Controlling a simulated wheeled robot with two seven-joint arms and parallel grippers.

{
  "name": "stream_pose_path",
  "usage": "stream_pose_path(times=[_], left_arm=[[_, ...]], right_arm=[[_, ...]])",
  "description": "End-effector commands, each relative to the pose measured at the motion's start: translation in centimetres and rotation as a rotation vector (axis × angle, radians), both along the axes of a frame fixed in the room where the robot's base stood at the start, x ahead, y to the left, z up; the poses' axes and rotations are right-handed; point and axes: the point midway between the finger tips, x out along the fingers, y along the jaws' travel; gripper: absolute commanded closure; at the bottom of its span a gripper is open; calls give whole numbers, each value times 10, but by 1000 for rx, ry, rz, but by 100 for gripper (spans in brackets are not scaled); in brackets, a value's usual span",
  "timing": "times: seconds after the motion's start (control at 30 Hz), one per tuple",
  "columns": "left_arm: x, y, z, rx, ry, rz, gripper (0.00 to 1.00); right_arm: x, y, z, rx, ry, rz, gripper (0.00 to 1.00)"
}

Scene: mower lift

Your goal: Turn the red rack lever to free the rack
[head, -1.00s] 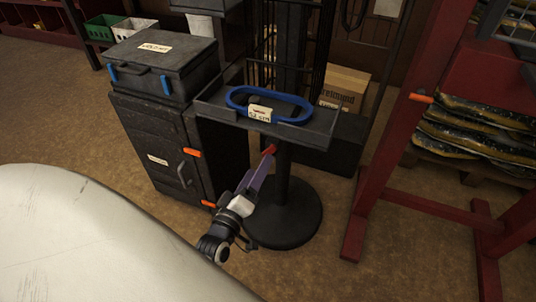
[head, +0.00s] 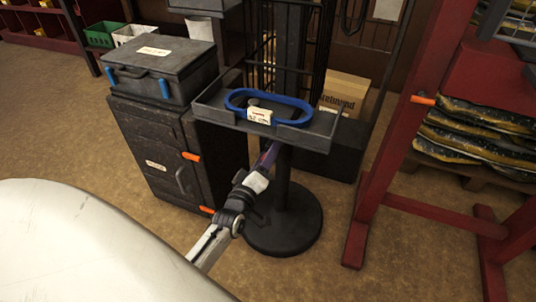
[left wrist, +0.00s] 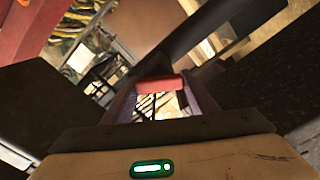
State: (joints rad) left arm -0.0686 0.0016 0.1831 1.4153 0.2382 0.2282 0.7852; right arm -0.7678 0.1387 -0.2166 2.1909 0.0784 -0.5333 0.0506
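The red lever (left wrist: 160,85) shows in the left wrist view as a short red bar lying across between my two purple fingers. In the head view it is hidden by the tray and my gripper. My left gripper (left wrist: 160,98) has its fingers apart, one at each end of the bar. Whether they touch it I cannot tell. In the head view the left gripper (head: 268,156) reaches up to just under the front edge of the grey rack tray (head: 215,114), beside the black post. My right gripper is not in view.
A blue ring-shaped handle (head: 300,104) with a tag lies in the tray. A dark cabinet (head: 150,150) with a toolbox (head: 160,68) on top stands left. A round black base (head: 285,230) is below. A red frame (head: 385,150) stands right, a cardboard box (head: 345,92) behind.

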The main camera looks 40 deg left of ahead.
Motion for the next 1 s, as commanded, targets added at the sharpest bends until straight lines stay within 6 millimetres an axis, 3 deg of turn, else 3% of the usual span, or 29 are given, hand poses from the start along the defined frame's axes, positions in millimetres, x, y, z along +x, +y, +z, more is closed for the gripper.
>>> stream_pose_path(times=[0.03, 0.1, 0.13, 0.57, 1.0], left_arm=[[0, 0, 0, 0, 0, 0, 57], [0, 0, 0, 0, 0, 0, 69], [0, 0, 0, 0, 0, 0, 69], [0, -1, 2, 104, 26, 0, 69], [0, -2, 3, 474, 116, -1, 69]], right_arm=[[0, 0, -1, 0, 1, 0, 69], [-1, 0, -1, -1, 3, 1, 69], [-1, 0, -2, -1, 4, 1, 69], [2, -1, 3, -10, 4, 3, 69], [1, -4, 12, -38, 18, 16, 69]])
